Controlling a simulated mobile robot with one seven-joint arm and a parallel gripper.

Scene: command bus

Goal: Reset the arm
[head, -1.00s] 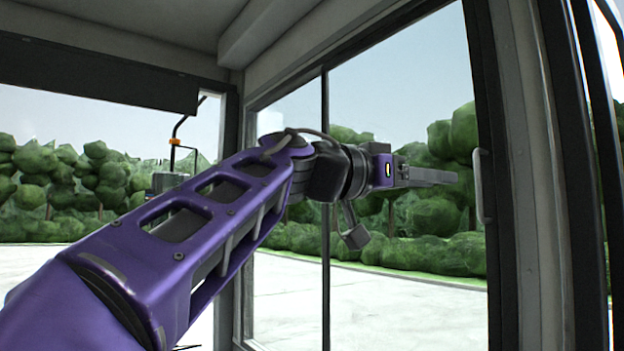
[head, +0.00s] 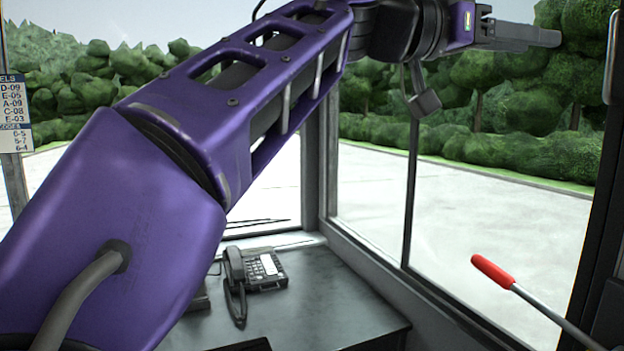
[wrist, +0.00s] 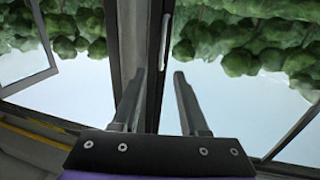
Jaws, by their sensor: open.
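My purple arm stretches across the head view from lower left to upper right, above a desk. My gripper (head: 530,35) is at its end, at the top right, in front of the window and near the door frame. In the wrist view my gripper (wrist: 158,98) shows two dark fingers apart with nothing between them. A door handle (wrist: 165,45) and dark frame appear beyond the fingers, apart from them.
A dark desk (head: 340,300) stands below my arm with a corded telephone (head: 262,272) on it. A red-handled lever (head: 495,272) rises at lower right. A door handle (head: 611,58) is at the right edge. A label sheet (head: 14,115) hangs at left.

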